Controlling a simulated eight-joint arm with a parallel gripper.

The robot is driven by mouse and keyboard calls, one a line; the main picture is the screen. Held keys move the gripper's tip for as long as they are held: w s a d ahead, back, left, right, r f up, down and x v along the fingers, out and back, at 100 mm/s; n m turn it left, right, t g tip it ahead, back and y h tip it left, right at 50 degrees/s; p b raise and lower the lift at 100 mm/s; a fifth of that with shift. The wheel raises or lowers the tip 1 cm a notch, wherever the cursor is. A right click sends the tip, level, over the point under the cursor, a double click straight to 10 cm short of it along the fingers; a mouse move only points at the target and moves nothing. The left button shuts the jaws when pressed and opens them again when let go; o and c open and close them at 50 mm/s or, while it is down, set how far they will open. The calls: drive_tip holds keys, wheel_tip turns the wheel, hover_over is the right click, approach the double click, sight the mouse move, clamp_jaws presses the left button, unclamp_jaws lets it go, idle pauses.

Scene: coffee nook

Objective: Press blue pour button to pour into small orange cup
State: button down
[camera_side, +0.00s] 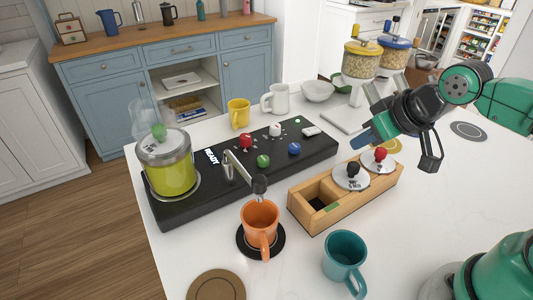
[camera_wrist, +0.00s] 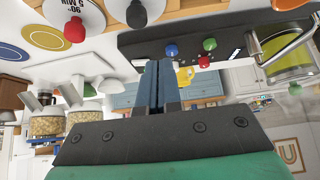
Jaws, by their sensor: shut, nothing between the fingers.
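The blue pour button (camera_side: 294,148) is a round knob on the right part of the black machine base (camera_side: 218,172). It also shows in the wrist view (camera_wrist: 172,50), just beyond my fingertips. The orange cup (camera_side: 260,218) stands upright on a black round coaster (camera_side: 243,249), its handle towards the side camera. The metal spout (camera_side: 258,184) hangs over the cup's mouth. My gripper (camera_side: 359,141) is shut and empty, in the air to the right of the blue button and apart from it. Its blue fingers lie together in the wrist view (camera_wrist: 157,63).
Green (camera_side: 263,161), red (camera_side: 245,140) and white (camera_side: 275,130) knobs sit near the blue one. A wooden box (camera_side: 325,218) with lidded jars stands in front of the base. A glass pot (camera_side: 167,172) is at left, a teal mug (camera_side: 344,262) in front.

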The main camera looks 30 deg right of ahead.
drive_tip(key=shift+w, duration=0.1)
drive_tip(key=r+m+t+y, duration=0.1)
drive_tip(key=r+m+t, duration=0.1)
drive_tip(key=m, duration=0.6)
hover_over(297, 148)
drive_tip(key=shift+f, duration=0.15)
drive_tip(key=shift+f, duration=4.35)
drive_tip(key=shift+f, duration=0.4)
